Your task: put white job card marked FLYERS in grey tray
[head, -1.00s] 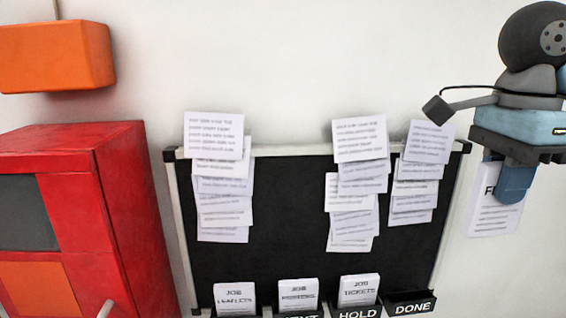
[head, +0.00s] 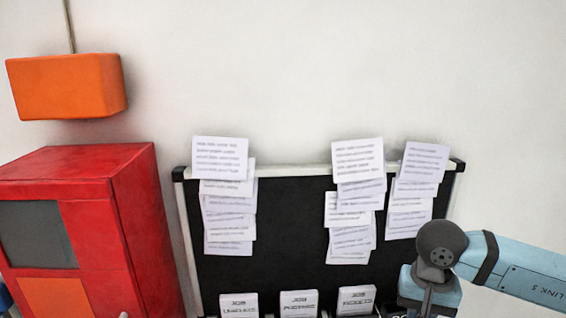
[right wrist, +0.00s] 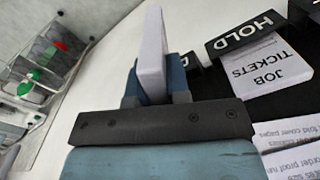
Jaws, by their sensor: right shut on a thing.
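In the right wrist view my right gripper (right wrist: 155,88) is shut on a white card (right wrist: 152,52), seen nearly edge-on and standing up between the fingers. Its lettering does not show from this angle. In the head view my right arm (head: 500,268) reaches in from the right to the board's lower right corner; its gripper and the card are out of sight there. I cannot make out a grey tray in either view. My left gripper is not in view.
The black board (head: 290,235) carries several paper sheets. Job cards (head: 298,303) line its lower edge. The right wrist view shows the HOLD label (right wrist: 245,32), the JOB TICKETS card (right wrist: 270,65) and wall racks with bottles at left. A red cabinet (head: 140,230) stands left.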

